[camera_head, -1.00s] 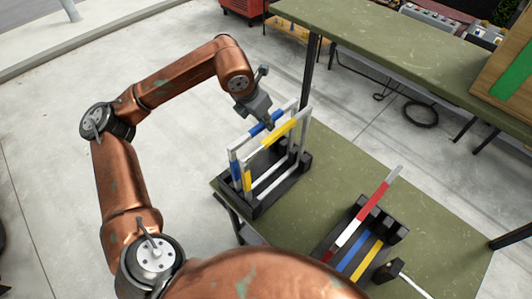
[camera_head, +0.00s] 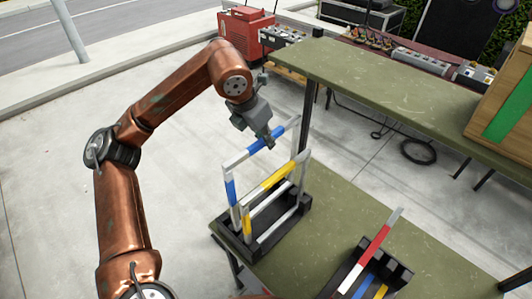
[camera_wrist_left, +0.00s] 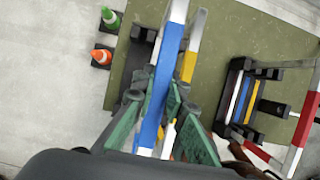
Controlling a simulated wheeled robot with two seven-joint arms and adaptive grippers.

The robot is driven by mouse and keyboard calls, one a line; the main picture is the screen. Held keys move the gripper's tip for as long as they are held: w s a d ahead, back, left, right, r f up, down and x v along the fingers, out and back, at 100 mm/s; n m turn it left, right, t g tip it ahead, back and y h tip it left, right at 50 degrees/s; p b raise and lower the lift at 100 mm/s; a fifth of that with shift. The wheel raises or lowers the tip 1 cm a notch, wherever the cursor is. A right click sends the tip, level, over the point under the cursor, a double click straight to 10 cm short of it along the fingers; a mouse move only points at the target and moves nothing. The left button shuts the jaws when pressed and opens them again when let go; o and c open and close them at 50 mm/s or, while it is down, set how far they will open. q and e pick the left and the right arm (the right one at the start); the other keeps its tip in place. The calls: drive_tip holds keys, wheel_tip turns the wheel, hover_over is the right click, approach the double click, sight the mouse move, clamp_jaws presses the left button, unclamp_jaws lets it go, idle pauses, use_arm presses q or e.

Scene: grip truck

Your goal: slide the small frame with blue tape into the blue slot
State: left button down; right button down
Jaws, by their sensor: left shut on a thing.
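The small frame with blue tape (camera_head: 270,141) is white with a blue middle on its top bar and blue on its left leg. My left gripper (camera_head: 268,138) is shut on its top bar, which also shows between the fingers in the left wrist view (camera_wrist_left: 153,107). The frame is upright over the left black rack (camera_head: 262,243), behind the yellow-taped frame (camera_head: 274,178). Whether its feet are clear of the rack is hard to tell. The blue slot (camera_head: 364,286) is a blue strip in the right black rack (camera_head: 398,274). My right gripper is out of view.
A red-and-white frame (camera_head: 377,243) stands in the right rack, close to the blue strip. Both racks are on a green table (camera_head: 340,205) with bare surface between them. Another green table (camera_head: 400,85) is behind. Cones (camera_wrist_left: 104,56) stand on the floor.

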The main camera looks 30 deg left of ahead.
use_arm(q)
wheel_tip(320, 180, up, 7)
drive_tip(key=shift+f, duration=0.2)
drive_tip(key=shift+r+p, duration=0.3)
drive_tip(key=shift+r, duration=0.4)
wheel_tip(320, 180, up, 11)
drive_tip(key=p, duration=1)
idle(0.9)
